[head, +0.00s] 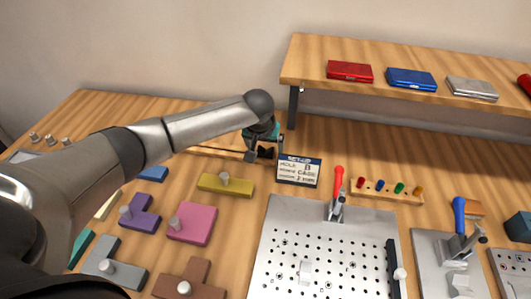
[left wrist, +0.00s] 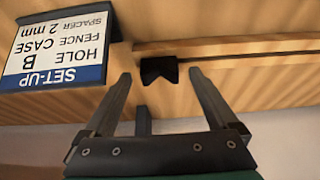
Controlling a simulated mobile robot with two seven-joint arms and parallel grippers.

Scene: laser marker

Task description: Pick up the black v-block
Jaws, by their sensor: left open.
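The black v-block (left wrist: 158,70) sits on the wooden table against a long wooden strip, its notch showing in the left wrist view. In the head view the v-block (head: 266,153) is a small dark shape just under my left gripper, partly hidden. My left gripper (left wrist: 161,77) is open, with one finger on each side of the v-block and a visible gap to both. It also shows in the head view (head: 264,147), left of the set-up card. My right gripper is not in view.
The set-up card (head: 299,170) stands close beside the gripper and also shows in the left wrist view (left wrist: 62,45). A yellow knobbed piece (head: 240,187) lies in front. A perforated plate (head: 280,232) with a red-handled clamp (head: 338,185) is to the right.

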